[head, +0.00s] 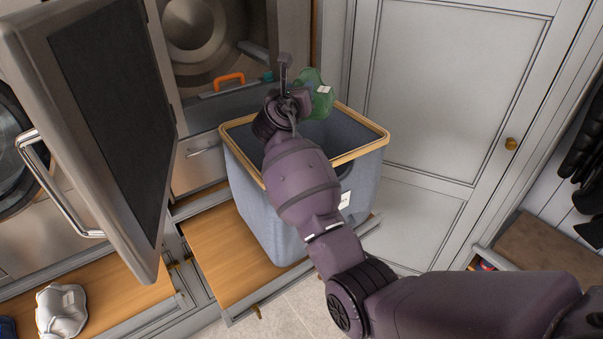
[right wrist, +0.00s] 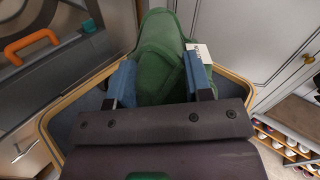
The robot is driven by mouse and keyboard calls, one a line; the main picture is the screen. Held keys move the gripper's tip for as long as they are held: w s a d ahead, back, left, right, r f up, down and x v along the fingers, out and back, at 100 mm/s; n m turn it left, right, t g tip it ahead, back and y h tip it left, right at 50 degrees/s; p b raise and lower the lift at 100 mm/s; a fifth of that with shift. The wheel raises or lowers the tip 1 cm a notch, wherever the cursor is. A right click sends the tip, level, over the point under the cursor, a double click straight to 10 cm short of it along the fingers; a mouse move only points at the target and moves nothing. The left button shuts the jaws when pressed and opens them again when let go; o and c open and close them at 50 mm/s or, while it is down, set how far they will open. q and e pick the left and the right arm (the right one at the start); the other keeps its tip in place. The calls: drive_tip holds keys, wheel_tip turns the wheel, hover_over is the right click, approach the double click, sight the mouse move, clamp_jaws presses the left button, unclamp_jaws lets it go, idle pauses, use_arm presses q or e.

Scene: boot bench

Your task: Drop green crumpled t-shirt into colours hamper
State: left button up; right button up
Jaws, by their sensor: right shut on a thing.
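The green crumpled t-shirt (head: 318,98) hangs from my right gripper (head: 303,98) above the far part of the hamper opening. It has a small white tag. In the right wrist view the green cloth (right wrist: 160,55) sits between the two blue fingers of the right gripper (right wrist: 160,82), which is shut on it. The hamper (head: 262,215) is a blue-grey bin with a wooden rim and a white label on its side. My right arm crosses over it and hides much of its inside. Its rim (right wrist: 262,92) surrounds the gripper in the right wrist view. My left gripper is out of view.
The hamper stands on a pulled-out wooden shelf (head: 215,245). A dark-panelled open door (head: 110,110) with a metal handle stands at the left. An orange handle (head: 229,80) is behind the hamper. A grey cabinet door (head: 440,90) is to the right.

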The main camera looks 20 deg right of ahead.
drive_tip(key=shift+w+d+r, duration=0.15)
drive_tip(key=shift+w, duration=0.1)
drive_tip(key=shift+s+f, duration=0.1)
drive_tip(key=shift+f, duration=0.8)
wheel_tip(320, 180, down, 3)
drive_tip(key=shift+r+b, duration=0.15)
drive_tip(key=shift+b, duration=1.1)
drive_tip(key=shift+f+b, duration=0.45)
drive_tip(key=shift+b, duration=0.25)
drive_tip(key=shift+f+b, duration=0.3)
drive_tip(key=shift+b, duration=0.15)
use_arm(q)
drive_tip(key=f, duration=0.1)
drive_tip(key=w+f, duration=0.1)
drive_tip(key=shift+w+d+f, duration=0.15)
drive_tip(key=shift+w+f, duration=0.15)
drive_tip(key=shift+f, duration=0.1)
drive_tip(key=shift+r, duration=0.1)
use_arm(e)
drive_tip(key=o, duration=1.1)
